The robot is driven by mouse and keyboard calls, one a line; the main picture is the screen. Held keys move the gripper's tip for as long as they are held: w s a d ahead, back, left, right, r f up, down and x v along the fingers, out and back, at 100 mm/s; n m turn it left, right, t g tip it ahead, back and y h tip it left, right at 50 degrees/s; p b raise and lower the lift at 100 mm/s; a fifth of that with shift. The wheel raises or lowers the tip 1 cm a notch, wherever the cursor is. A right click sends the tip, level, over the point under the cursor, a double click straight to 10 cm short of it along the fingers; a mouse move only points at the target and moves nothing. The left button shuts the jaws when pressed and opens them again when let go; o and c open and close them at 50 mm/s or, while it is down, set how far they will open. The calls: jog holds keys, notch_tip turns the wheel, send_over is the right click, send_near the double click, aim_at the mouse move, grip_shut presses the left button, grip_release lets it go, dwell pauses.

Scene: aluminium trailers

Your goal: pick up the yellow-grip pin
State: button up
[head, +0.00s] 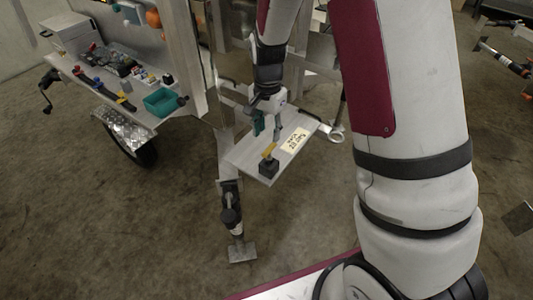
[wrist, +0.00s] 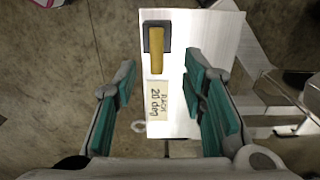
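The yellow-grip pin (wrist: 160,50) stands in a dark block near the end of a light shelf (wrist: 208,40) in the wrist view. In the head view the pin (head: 269,150) shows as a small yellow grip above the black block (head: 268,168), at the shelf's near end. My gripper (wrist: 162,98) is open and empty, with teal pads on both sides. The pin lies between the lines of the two fingers but beyond their tips. In the head view my gripper (head: 266,130) hangs over the shelf, behind the pin and apart from it.
A label (wrist: 159,102) with handwriting lies on the shelf beside the block. A metal post (head: 231,205) stands below the shelf's left side. A trailer bench (head: 100,85) at left holds tools and a teal tray (head: 161,102). The floor at front left is clear.

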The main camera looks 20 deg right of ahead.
aim_at(269, 147)
jog(key=f, duration=0.4)
jog(key=f+b, duration=0.1)
jog(key=f, duration=0.3)
jog(key=shift+s+d+f, duration=0.1)
jog(key=shift+d, duration=0.1)
jog(key=shift+c, duration=0.3)
grip_shut()
